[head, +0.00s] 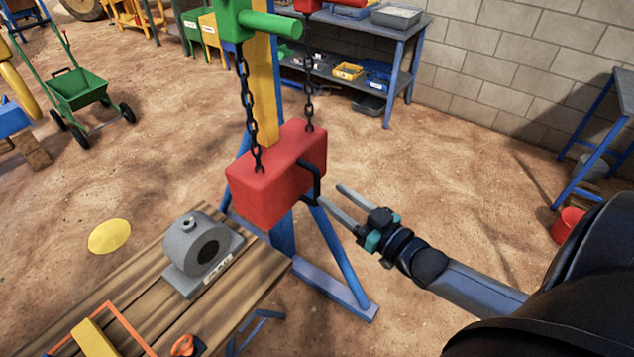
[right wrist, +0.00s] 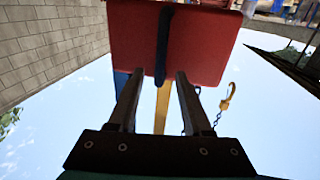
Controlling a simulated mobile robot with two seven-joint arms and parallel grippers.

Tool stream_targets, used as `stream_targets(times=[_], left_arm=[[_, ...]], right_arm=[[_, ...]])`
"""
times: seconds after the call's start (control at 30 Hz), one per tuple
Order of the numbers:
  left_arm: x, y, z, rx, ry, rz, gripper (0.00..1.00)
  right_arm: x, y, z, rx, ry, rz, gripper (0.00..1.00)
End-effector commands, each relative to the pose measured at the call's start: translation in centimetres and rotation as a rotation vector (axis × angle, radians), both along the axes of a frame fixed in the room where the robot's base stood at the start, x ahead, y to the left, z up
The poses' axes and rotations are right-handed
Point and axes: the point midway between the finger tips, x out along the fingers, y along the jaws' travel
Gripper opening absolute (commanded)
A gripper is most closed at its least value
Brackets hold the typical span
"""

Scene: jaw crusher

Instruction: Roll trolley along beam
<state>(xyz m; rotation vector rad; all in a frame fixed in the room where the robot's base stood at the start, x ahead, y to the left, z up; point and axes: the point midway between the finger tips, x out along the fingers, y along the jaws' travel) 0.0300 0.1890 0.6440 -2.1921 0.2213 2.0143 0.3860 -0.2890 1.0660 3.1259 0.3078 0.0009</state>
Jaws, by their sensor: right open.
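A red block (head: 275,175) hangs on two dark chains, one of which runs up to a green block with a green bar (head: 262,22) at the top edge. A black handle (head: 316,184) sticks out from the red block's right side. My right gripper (head: 331,195) is open just right of the handle, one fingertip close to its lower end. In the right wrist view, the handle (right wrist: 163,45) lines up between the open fingers, in front of the red block (right wrist: 205,45). I cannot tell whether they touch. The overhead beam is not clearly visible. My left gripper is out of view.
A yellow post (head: 265,85) on a blue stand (head: 330,285) rises behind the red block. A wooden table (head: 140,270) with a grey bearing housing (head: 195,255) stands front left. A blue bench (head: 400,50) stands at the back wall. Sandy floor right of the stand is clear.

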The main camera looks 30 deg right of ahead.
Motion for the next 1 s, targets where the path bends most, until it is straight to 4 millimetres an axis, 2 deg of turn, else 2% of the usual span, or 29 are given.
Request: stream_targets(times=[0.2,0.43,0.6,0.9,1.0], left_arm=[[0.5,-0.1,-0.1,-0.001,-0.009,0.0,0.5],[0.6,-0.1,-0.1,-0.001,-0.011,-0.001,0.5],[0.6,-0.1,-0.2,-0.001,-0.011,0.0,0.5],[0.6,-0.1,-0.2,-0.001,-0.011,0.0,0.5],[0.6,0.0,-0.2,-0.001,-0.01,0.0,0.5]], right_arm=[[3.0,0.6,0.1,0.001,-0.003,0.0,0.5],[5.3,1.0,0.0,0.001,-0.002,-0.001,0.5],[6.0,1.2,0.0,0.001,0.001,0.0,0.5],[6.1,1.2,0.0,0.001,0.001,0.0,0.5],[6.1,1.2,0.0,0.001,0.001,0.0,0.4]])
